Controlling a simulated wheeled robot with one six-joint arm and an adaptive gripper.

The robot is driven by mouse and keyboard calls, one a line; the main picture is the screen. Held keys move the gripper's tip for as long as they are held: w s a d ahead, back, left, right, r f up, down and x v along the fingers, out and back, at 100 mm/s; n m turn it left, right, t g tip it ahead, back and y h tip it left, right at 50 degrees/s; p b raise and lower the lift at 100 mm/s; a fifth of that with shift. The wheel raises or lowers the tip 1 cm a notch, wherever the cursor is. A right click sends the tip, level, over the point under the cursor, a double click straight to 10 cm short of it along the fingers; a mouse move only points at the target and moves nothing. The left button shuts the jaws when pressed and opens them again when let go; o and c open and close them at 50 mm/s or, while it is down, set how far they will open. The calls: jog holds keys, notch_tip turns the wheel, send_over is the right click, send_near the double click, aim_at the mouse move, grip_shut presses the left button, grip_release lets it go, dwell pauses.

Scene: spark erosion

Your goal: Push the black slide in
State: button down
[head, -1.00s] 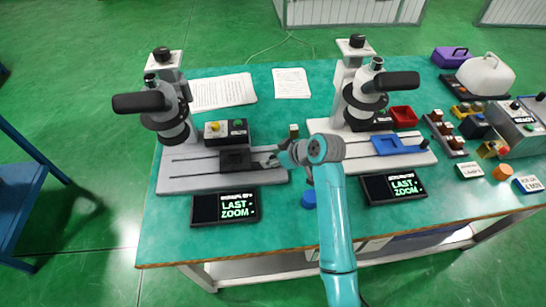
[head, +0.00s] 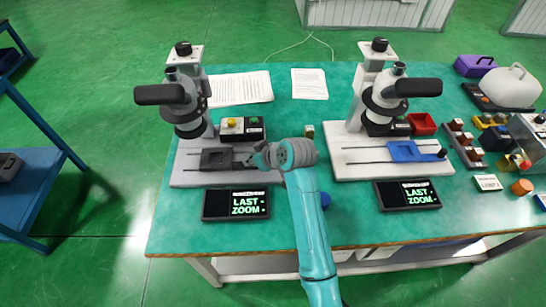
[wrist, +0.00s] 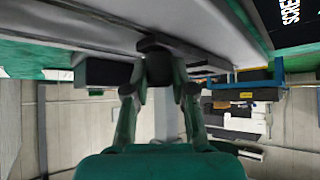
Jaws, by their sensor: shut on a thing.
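The black slide (head: 216,159) sits on the grey rail base (head: 190,180) of the left microscope stand, left of the base's middle. Its knob (wrist: 155,45) is a dark shape at the fingertips in the wrist view. My gripper (head: 254,160) is at the right side of the slide, low over the base. In the wrist view, my gripper (wrist: 158,72) has its fingers closed around the dark knob. My arm and gripper hide the right end of the base in the head view.
A LAST ZOOM display (head: 236,205) lies in front. The second stand, with a blue slide (head: 405,151), is to the right.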

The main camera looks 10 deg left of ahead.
aim_at(231, 160)
jog(key=shift+s+a, duration=0.2)
jog(key=shift+a, duration=0.55)
jog(key=shift+s+a, duration=0.25)
jog(key=shift+a, duration=0.55)
jog(key=shift+s+a, duration=0.2)
jog(key=shift+a, duration=0.55)
jog(key=c, duration=0.9)
grip_release()
jog(key=shift+a, duration=0.15)
jog(key=shift+c, duration=0.2)
jog(key=shift+s+d+r, duration=0.1)
jog(key=shift+d+r, duration=0.15)
jog(key=shift+d, duration=0.05)
jog(key=v, duration=1.1)
jog(key=shift+d, duration=0.1)
